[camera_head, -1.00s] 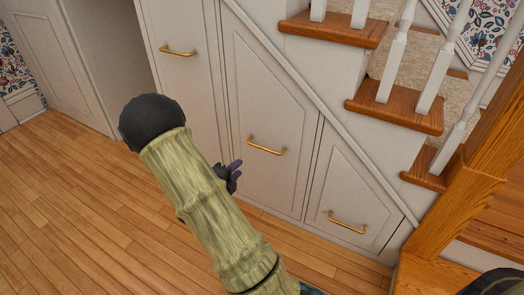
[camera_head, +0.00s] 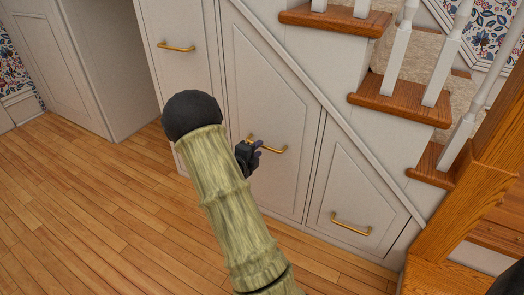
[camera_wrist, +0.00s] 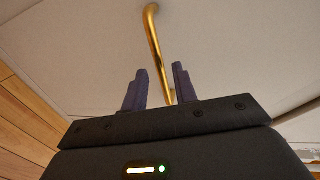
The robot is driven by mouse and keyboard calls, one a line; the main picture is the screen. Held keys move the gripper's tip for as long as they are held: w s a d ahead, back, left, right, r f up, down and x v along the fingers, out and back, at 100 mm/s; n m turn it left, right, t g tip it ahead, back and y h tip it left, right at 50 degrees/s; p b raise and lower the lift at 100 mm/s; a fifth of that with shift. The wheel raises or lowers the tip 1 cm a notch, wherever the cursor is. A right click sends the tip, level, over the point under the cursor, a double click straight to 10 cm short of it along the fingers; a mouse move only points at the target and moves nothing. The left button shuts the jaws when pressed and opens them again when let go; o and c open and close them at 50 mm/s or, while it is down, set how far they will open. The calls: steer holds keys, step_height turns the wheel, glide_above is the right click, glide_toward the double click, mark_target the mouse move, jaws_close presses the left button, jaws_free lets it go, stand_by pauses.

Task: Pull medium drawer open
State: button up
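The medium drawer (camera_head: 262,103) is the middle white panel under the stairs, and its front sits flush with its neighbours. Its brass bar handle (camera_head: 275,150) is partly hidden behind my gripper (camera_head: 256,150). In the wrist view the brass handle (camera_wrist: 155,45) runs down toward my gripper (camera_wrist: 157,83). The two dark purple fingers are apart, and the handle's lower end shows between them, near the right finger. I cannot tell whether a finger touches the handle. The fingers are not shut on it.
A tall drawer with a brass handle (camera_head: 176,47) is at the left, and a small drawer with a brass handle (camera_head: 351,223) is at the right. Wooden stair treads (camera_head: 400,108) rise above. The wood floor (camera_head: 90,210) in front is clear.

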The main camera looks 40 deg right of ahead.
steer(key=b+x, duration=0.1)
steer(key=x, duration=0.3)
jaws_close()
steer(key=shift+a, duration=0.1)
